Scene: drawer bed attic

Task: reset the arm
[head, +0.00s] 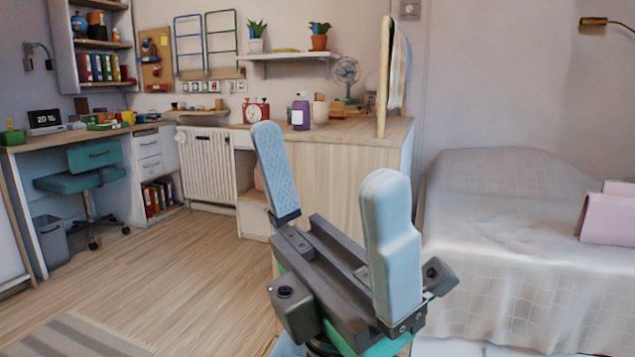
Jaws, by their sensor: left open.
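My left gripper (331,215) is large in the middle of the head view, raised in front of the wooden cabinet. Its two pale blue fingers stand wide apart with nothing between them, so it is open and empty. The dark gripper body and a bit of green show at the bottom. My right gripper is not in view.
A bed (520,260) with a pink item (608,214) fills the right side. A wooden-topped cabinet (330,180) stands behind the gripper, holding a purple bottle (301,112). A teal chair (88,180) and desk are at left.

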